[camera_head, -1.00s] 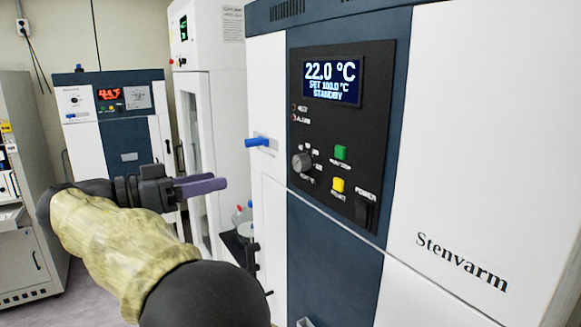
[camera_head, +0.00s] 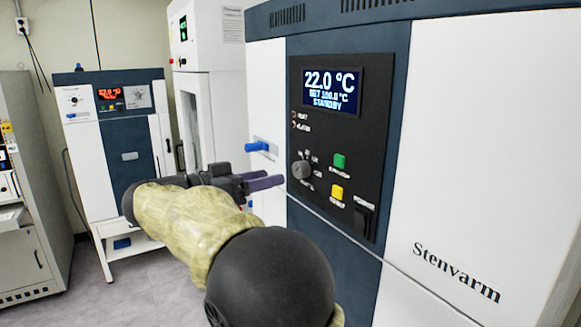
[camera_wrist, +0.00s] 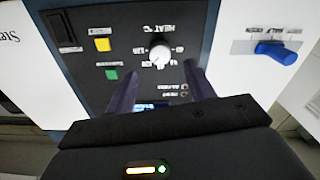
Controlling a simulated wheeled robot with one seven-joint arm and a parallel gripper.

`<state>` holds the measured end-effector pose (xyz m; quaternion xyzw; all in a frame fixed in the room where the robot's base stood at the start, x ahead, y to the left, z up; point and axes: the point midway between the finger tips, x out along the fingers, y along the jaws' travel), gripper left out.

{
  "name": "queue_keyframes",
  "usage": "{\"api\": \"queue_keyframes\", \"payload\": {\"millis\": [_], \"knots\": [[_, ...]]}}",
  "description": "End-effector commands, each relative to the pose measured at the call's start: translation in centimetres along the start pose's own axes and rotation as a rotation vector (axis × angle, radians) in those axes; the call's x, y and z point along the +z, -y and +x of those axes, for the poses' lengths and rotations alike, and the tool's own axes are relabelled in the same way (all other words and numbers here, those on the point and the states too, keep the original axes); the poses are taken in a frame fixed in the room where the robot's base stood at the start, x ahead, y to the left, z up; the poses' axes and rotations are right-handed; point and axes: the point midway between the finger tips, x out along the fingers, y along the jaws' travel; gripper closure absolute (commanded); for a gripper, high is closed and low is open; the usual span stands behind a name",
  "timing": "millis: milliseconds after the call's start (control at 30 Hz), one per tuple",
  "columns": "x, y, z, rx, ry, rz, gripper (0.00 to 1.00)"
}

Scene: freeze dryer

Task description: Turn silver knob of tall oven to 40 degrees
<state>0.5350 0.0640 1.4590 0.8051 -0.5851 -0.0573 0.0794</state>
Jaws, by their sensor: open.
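The tall oven (camera_head: 440,150) is white and dark blue, with a black control panel. Its display (camera_head: 332,91) reads 22.0 °C, SET 100.0 °C, STANDBY. The silver knob (camera_head: 301,169) is at the panel's lower left. My gripper (camera_head: 268,182) is open, its purple fingers pointing at the panel just left of the knob, apart from it. In the wrist view, upside down, the knob (camera_wrist: 159,54) shows beyond and between the two fingers (camera_wrist: 158,85), nothing held.
A green button (camera_head: 339,161), a yellow button (camera_head: 336,192) and a black power switch (camera_head: 364,219) sit right of the knob. A blue handle (camera_head: 257,146) juts out left of the panel. A smaller oven (camera_head: 127,160) and a white cabinet (camera_head: 207,105) stand behind.

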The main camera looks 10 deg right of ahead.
Motion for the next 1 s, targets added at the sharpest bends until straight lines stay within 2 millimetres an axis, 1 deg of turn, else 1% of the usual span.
{"api": "queue_keyframes", "payload": {"millis": [33, 100, 200, 333, 500, 733, 767, 800, 967, 1000], "knots": [[-0.3, -0.2, 1.1, 0.003, 0.001, -0.002, 0.46], [-0.3, -0.2, 2.3, 0.004, 0.000, -0.002, 0.46], [-0.3, -0.2, 4.0, 0.004, 0.001, -0.002, 0.46], [-0.2, -0.1, 5.8, 0.003, 0.001, -0.001, 0.46], [0.0, 0.0, 6.7, 0.000, 0.001, -0.001, 0.46], [0.0, 0.0, 6.7, 0.000, 0.001, 0.000, 0.46], [0.0, 0.0, 6.7, 0.000, 0.001, 0.000, 0.50], [0.0, 0.0, 6.7, 0.000, 0.001, 0.000, 0.58], [0.0, 0.0, 6.7, 0.000, 0.001, 0.000, 0.89], [0.0, 0.0, 6.7, 0.000, 0.001, 0.000, 0.91]]}}
